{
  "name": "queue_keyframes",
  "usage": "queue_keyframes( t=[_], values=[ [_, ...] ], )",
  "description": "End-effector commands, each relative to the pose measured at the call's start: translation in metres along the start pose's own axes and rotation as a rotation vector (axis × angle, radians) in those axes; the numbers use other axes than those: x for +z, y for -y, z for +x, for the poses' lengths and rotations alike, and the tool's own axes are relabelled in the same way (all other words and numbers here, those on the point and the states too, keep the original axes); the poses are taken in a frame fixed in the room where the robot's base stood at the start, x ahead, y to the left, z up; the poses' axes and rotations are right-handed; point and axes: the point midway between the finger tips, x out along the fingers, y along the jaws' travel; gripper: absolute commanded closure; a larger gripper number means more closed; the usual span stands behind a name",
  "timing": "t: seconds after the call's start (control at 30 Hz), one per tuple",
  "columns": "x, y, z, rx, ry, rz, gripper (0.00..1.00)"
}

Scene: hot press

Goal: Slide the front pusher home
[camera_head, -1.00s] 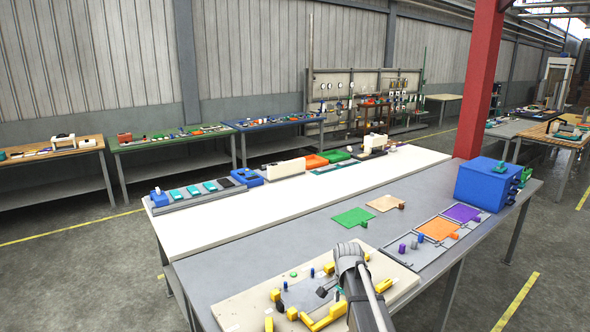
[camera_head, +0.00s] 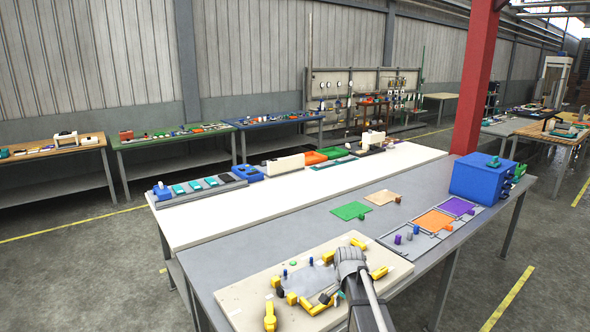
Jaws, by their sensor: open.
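A pale board (camera_head: 240,300) lies at the near end of the grey table, with a grey plate (camera_head: 300,280) and several yellow pieces around it. One yellow piece (camera_head: 269,317) stands at the near left edge, another (camera_head: 378,272) lies at the right, and another (camera_head: 358,243) at the far side. More yellow parts (camera_head: 312,306) lie at the near side, partly behind my arm. I cannot tell which is the front pusher. My gripper (camera_head: 328,297) is small and dark, low over the near part of the board. It is open; whether it touches anything is unclear.
Right of the board are a grey tray with purple and orange squares (camera_head: 434,221), and a blue box (camera_head: 480,178). Green (camera_head: 350,211) and tan (camera_head: 382,197) mats lie behind. A long white table (camera_head: 240,217) adjoins the grey one. The grey table's left part is bare.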

Motion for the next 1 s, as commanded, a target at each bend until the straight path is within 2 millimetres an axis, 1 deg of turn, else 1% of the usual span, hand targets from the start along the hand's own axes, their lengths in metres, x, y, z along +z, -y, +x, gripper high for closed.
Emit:
queue_keyframes(
  t=[0.03,0.27,0.37,0.47,0.6,0.7,0.8,0.9,1.0],
  values=[
    [0.004,-0.006,0.004,0.000,0.000,-0.019,0.34],
    [0.020,-0.029,0.020,0.000,0.000,-0.146,0.34],
    [0.030,-0.043,0.029,0.001,0.000,-0.222,0.34],
    [0.043,-0.062,0.041,0.001,0.000,-0.322,0.34],
    [0.067,-0.095,0.063,0.001,0.000,-0.505,0.34],
    [0.082,-0.115,0.075,0.001,0.000,-0.631,0.34],
    [0.093,-0.131,0.084,0.001,0.000,-0.732,0.34],
    [0.100,-0.140,0.089,0.001,0.000,-0.802,0.34],
    [0.103,-0.145,0.091,0.001,0.000,-0.842,0.34]
  ],
)
